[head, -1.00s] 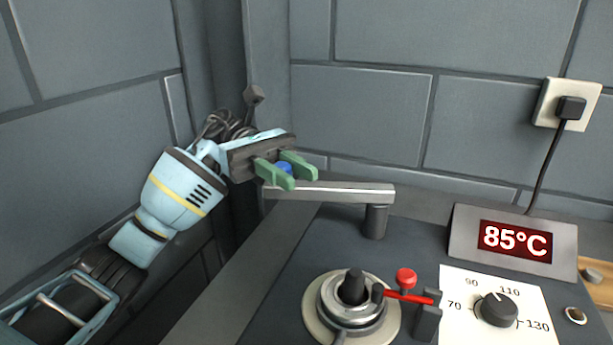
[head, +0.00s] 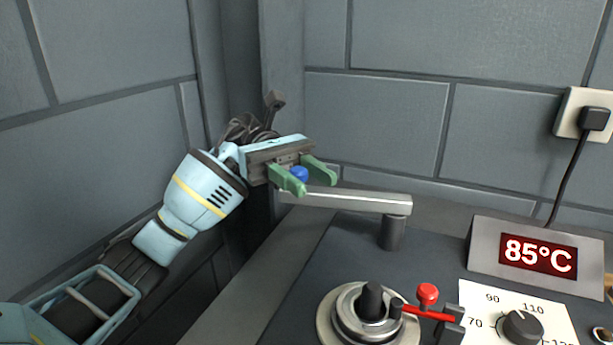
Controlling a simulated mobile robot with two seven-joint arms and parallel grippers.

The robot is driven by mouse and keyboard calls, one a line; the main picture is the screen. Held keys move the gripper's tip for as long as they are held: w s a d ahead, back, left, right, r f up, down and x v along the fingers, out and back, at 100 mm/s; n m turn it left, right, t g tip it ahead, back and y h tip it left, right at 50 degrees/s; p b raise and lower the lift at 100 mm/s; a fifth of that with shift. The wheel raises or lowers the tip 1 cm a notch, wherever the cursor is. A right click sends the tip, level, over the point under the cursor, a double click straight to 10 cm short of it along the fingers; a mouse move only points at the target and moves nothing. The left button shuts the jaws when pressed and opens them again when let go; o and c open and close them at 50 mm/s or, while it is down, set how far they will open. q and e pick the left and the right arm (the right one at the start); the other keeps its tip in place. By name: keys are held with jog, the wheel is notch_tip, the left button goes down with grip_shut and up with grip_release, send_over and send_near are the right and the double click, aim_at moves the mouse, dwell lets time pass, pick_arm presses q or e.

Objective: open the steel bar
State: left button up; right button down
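The steel bar (head: 360,203) is a flat light-grey arm on a dark round post (head: 393,232). It reaches left from the post, over the back left edge of the dark worktop. A blue knob (head: 299,174) shows at its left end. My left gripper (head: 305,182) has green fingers, spread apart, one on each side of the blue knob. I cannot tell whether they touch the knob. The bar's far left end is partly hidden behind the fingers. My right gripper is not in view.
On the worktop (head: 300,285) stand a round fitting with a black knob (head: 372,300), a red lever (head: 428,314), a dial (head: 522,327) and a display reading 85°C (head: 538,254). A cord runs from a wall socket (head: 585,115). Grey block walls close off the back and left.

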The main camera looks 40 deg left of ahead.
pick_arm(q)
jog(key=shift+o, duration=0.9)
jog(key=shift+b+v, duration=0.35)
jog(key=shift+v, duration=3.55)
jog(key=shift+r, duration=0.1)
